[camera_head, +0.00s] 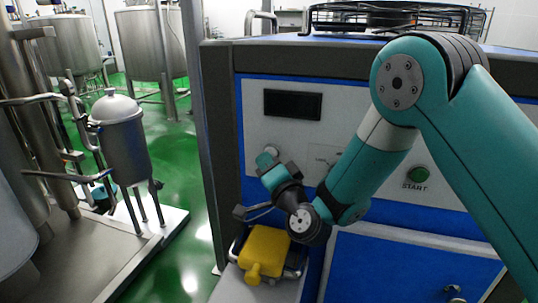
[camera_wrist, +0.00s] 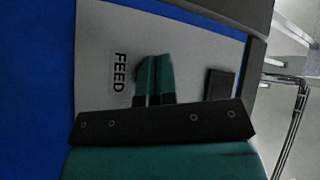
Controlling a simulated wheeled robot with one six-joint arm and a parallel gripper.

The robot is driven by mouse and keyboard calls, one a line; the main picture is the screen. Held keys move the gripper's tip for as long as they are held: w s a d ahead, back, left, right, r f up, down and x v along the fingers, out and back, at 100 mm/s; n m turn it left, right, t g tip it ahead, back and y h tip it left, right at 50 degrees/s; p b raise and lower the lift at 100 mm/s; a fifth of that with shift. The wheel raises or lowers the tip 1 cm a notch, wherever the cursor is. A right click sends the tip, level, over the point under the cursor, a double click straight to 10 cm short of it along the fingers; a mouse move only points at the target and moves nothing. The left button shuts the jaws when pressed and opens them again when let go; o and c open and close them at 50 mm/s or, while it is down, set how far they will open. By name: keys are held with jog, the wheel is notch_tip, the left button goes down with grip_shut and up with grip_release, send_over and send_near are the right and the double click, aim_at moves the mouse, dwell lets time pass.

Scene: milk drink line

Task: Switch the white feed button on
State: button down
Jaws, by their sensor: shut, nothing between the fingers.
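The pale round feed button (camera_head: 267,156) shows on the left of the machine's light front panel, below the dark display, partly covered by my gripper. My gripper (camera_head: 267,168) is at the button, its tips touching it or very close; I cannot tell which. In the wrist view my gripper (camera_wrist: 155,57) shows two teal fingers side by side, shut with nothing between them. The FEED label (camera_wrist: 119,72) is just left of the fingers. The button is hidden behind the fingers in the wrist view, and I cannot tell whether it is pressed in.
The dark display (camera_head: 293,104) is above the button; a green START button (camera_head: 419,174) is at the right. Steel tanks (camera_head: 68,45) stand on the left, with green floor between.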

jog(key=shift+s+a, duration=0.3)
jog(key=shift+s, duration=0.55)
jog(key=shift+s+a, duration=0.35)
jog(key=shift+s, duration=0.6)
jog(key=shift+s+a, duration=0.3)
jog(key=shift+s, duration=0.6)
jog(key=shift+s+a, duration=0.35)
jog(key=shift+s, duration=0.6)
jog(key=shift+r, duration=0.1)
